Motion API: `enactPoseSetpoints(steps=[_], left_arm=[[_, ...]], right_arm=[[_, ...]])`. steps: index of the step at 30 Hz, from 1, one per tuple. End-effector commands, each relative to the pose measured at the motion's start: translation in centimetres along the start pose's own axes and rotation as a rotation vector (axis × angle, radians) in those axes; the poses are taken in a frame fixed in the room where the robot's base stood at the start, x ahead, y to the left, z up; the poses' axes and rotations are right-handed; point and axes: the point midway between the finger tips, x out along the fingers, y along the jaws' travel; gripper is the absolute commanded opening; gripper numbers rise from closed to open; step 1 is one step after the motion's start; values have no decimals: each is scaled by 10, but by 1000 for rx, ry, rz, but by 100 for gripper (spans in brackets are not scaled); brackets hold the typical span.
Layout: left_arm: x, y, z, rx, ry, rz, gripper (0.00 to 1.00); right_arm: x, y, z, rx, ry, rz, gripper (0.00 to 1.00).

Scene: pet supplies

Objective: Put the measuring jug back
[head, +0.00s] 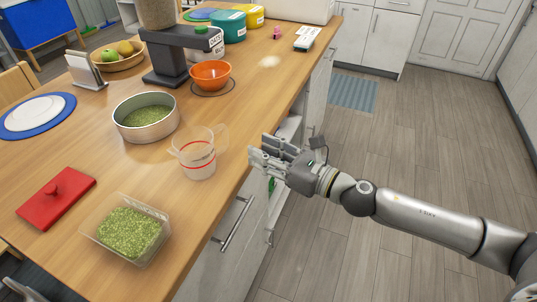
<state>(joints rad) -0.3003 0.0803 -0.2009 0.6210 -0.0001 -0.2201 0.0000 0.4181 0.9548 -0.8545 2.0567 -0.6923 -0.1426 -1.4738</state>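The measuring jug (198,158) is clear with red markings. It stands upright on the wooden counter (75,140), and its clear handle points to the right and back. My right gripper (258,150) is at the counter's right edge, to the right of the jug and apart from it. Its fingers point left toward the jug, spread with nothing between them.
A clear tub of green flakes (128,232), a red lid (56,197) and a round tin (146,118) surround the jug. An orange bowl (211,74) sits by a black stand (165,62). Open cabinet shelves (288,130) show below the counter edge. The floor (385,150) at right is clear.

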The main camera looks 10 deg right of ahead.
Motion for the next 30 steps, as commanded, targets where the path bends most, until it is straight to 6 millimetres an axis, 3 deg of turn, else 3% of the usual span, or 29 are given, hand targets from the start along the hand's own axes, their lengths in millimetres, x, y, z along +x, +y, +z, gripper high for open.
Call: enactPoseSetpoints(steps=[11,14,16,20,24,26,27,30], left_arm=[[1,0,0,0,0,0,100],[2,0,0,-1,0,0,100],[2,0,0,-1,0,0,100],[2,0,0,-1,-1,0,100],[1,0,0,-1,-1,0,100],[1,0,0,-1,-1,0,100],[1,0,0,-1,-1,0,100],[1,0,0,-1,-1,0,100]], right_arm=[[-4,-2,-2,13,2,-5,36],[0,-18,-18,108,15,-49,36],[2,-40,-43,246,30,-112,36],[-3,-93,-121,632,54,-301,36],[-35,-133,-231,1095,43,-553,36],[-58,-139,-283,1291,25,-675,36],[-77,-139,-319,1420,8,-761,36],[-129,-124,-406,1723,-54,-987,36]])
